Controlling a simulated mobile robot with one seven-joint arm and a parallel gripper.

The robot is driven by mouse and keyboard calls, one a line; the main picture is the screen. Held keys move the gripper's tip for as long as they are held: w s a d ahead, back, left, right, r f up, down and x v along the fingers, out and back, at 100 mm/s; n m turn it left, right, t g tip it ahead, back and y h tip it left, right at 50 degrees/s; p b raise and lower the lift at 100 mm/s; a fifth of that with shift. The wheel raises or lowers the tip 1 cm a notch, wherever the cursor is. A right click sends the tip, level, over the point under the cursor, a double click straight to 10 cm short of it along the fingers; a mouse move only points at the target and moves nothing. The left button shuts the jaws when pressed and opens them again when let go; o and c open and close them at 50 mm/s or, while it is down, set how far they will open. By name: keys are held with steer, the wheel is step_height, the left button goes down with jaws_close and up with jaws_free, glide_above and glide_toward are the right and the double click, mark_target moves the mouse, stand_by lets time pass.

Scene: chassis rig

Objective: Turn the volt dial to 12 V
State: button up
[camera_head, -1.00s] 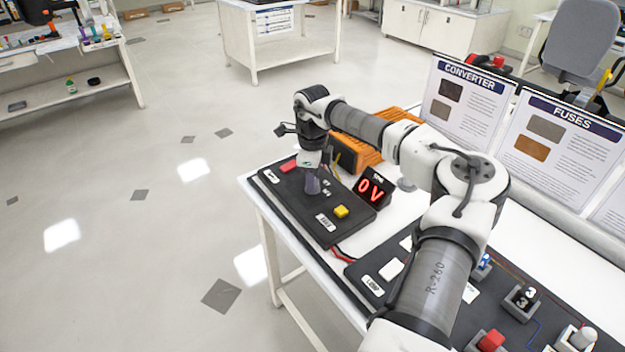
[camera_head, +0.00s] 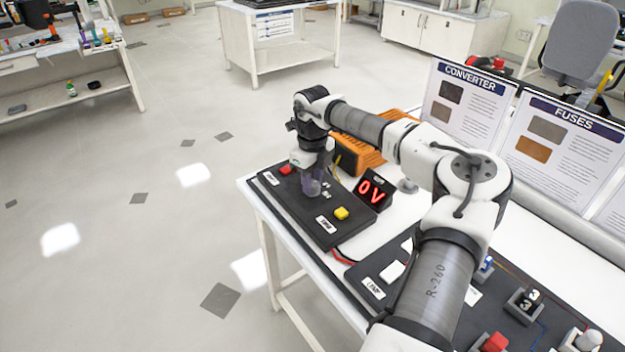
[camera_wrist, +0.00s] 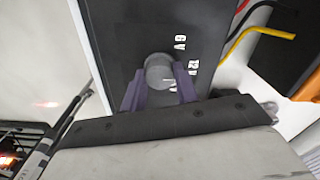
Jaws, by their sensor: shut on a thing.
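The volt dial (camera_wrist: 159,71) is a round grey knob on a black panel (camera_wrist: 128,25), seen in the wrist view with white voltage marks (camera_wrist: 180,42) to its right. My gripper (camera_wrist: 159,90) has its two purple fingers on either side of the dial, shut on it. In the head view my gripper (camera_head: 311,186) points down at the black panel (camera_head: 302,214) and hides the dial. A small display (camera_head: 374,189) beside the panel reads 0 V in red. Which mark the dial points to cannot be made out.
A red button (camera_head: 286,169) and a yellow button (camera_head: 341,213) sit on the same panel. An orange case (camera_head: 357,153) stands behind it. Red, yellow and black wires (camera_wrist: 262,32) run at the panel's side.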

mark_target(313, 183)
steer(key=o, duration=1)
step_height(313, 183, up, 14)
steer(key=shift+f+b, duration=0.1)
steer(key=shift+b, duration=0.5)
